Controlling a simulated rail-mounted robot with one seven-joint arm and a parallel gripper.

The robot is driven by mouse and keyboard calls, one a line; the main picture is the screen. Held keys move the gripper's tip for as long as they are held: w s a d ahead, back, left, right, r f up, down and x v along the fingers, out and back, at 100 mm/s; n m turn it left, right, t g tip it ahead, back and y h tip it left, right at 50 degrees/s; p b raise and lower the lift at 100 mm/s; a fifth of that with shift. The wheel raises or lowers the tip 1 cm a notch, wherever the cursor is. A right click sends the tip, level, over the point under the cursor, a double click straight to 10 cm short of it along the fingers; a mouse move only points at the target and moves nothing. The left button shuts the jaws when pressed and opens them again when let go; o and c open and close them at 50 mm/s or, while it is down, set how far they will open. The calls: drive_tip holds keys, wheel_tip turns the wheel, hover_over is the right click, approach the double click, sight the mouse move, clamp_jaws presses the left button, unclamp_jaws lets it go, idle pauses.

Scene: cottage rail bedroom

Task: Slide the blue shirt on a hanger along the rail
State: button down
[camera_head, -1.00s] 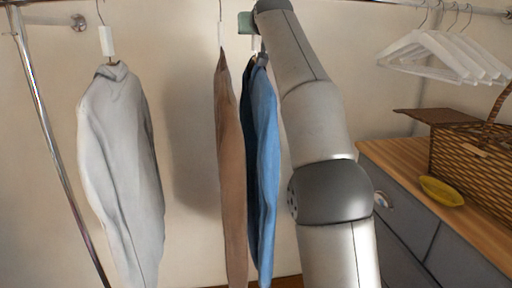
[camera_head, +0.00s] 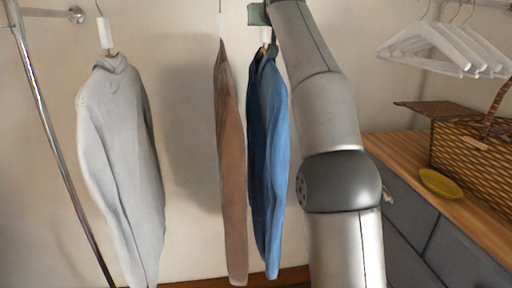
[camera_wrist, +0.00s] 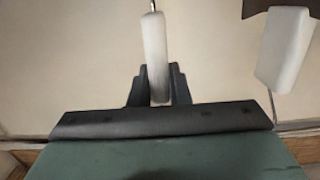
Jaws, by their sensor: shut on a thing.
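The blue shirt (camera_head: 270,160) hangs in the middle of the head view, just left of my arm, its lower end free. A white block (camera_wrist: 155,55) on a hanger stands between the dark fingers of my gripper (camera_wrist: 158,88) in the wrist view, and they are shut on it. The rail above the shirt is out of frame; part of a rail (camera_head: 490,4) shows at top right.
A brown garment (camera_head: 231,165) hangs close on the left, with a grey shirt (camera_head: 122,170) farther left. Several empty white hangers (camera_head: 440,45) hang at right. Below them, a wicker basket (camera_head: 475,155) and yellow dish (camera_head: 440,184) stand on a dresser (camera_head: 405,150).

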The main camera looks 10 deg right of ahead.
drive_tip(key=d, duration=1.1)
drive_tip(key=shift+d, duration=0.15)
idle(0.8)
drive_tip(key=shift+s, duration=0.1)
drive_tip(key=c, duration=1.3)
unclamp_jaws()
drive_tip(key=shift+f, duration=0.1)
drive_tip(key=shift+c, duration=0.5)
